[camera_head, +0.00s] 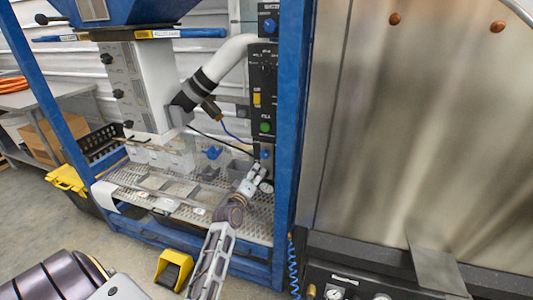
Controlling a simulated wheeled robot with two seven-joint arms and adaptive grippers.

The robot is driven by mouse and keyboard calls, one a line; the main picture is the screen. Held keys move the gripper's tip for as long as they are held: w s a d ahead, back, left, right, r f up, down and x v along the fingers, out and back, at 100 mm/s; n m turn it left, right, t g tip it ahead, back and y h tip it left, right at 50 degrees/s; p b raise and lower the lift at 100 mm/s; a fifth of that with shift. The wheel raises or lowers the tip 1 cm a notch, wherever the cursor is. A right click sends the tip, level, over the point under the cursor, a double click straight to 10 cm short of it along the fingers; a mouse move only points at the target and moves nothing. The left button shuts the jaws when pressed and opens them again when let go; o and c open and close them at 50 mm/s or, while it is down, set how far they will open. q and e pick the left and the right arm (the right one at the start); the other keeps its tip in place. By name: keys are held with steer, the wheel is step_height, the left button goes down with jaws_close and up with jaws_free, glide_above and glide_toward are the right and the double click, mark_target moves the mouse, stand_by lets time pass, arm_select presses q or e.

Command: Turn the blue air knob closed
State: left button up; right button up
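A small blue knob (265,153) shows low on the upright panel strip, beside the right blue post. It is small, and its turn position cannot be read. Another blue knob (270,25) sits at the top of the panel, and a blue handle-like part (213,152) shows further left. No label picks out the air knob legibly. My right gripper is not in view.
The black control panel (262,90) carries a yellow switch and a green button (265,127). The blue frame post (291,130) stands close right of the gripper. A perforated tray (250,222) lies below. A white hose (228,58) bends above left. A steel cabinet (420,130) fills the right.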

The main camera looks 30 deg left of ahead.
arm_select(q)
steer(key=shift+w+a+r, duration=0.3)
steer(key=shift+r, duration=0.3)
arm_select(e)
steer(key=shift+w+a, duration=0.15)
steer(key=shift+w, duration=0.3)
arm_select(q)
steer(key=shift+w, duration=0.2)
